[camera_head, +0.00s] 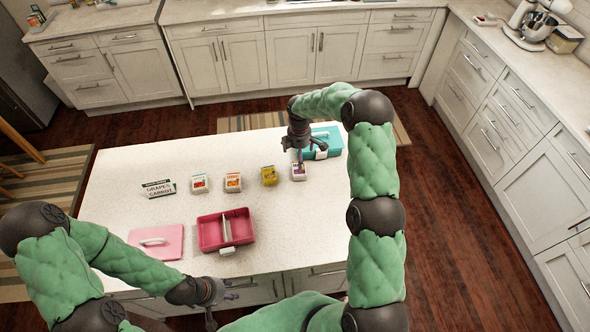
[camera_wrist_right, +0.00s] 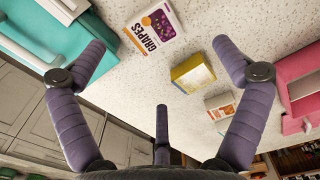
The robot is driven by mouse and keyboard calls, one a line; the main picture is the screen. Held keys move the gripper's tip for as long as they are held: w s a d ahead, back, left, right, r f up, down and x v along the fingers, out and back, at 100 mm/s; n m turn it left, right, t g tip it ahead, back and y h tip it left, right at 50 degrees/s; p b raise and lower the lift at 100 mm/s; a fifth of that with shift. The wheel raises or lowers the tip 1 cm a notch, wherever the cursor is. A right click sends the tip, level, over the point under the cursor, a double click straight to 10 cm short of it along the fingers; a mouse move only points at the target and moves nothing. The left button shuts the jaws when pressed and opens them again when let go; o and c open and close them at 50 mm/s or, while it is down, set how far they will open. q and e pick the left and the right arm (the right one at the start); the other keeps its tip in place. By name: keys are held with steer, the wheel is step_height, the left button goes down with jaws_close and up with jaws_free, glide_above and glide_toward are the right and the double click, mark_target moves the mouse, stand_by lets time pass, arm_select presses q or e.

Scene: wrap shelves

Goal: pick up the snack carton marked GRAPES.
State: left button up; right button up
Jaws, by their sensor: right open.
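The GRAPES carton (camera_head: 298,172) is a small white box with a purple picture. It stands on the white island top at the right end of a row of cartons. In the right wrist view the GRAPES carton (camera_wrist_right: 158,32) shows its label face, ahead of the fingers. My right gripper (camera_head: 309,156) is over the island close to this carton, open, with nothing between its fingers; its spread fingers also show in the right wrist view (camera_wrist_right: 165,85). My left gripper (camera_head: 223,308) is low at the island's front edge, open and empty.
A yellow carton (camera_head: 269,176) stands left of GRAPES, then two white cartons (camera_head: 233,182) and a sign (camera_head: 159,188). A teal box (camera_head: 322,146) sits behind right. A pink divided box (camera_head: 210,234) and pink lid (camera_head: 146,246) lie in front. The island's right front is partly hidden by my arm.

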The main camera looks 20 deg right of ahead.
steer(key=shift+w+f, duration=0.35)
steer(key=shift+f, duration=0.35)
step_height(320, 180, down, 4)
steer(key=shift+s+d+p, duration=0.1)
steer(key=shift+s+p, duration=0.05)
steer(key=shift+p, duration=0.15)
steer(key=shift+f, duration=0.25)
steer(key=shift+d+f, duration=0.15)
steer(key=shift+f, duration=0.35)
steer(key=f, duration=0.1)
steer(key=f+p, duration=0.1)
steer(key=f, duration=0.1)
steer(key=shift+d, duration=0.35)
steer(key=shift+f, duration=0.55)
arm_select(q)
steer(key=shift+w+r, duration=0.15)
steer(key=shift+r, duration=0.5)
arm_select(e)
steer(key=shift+c, duration=0.3)
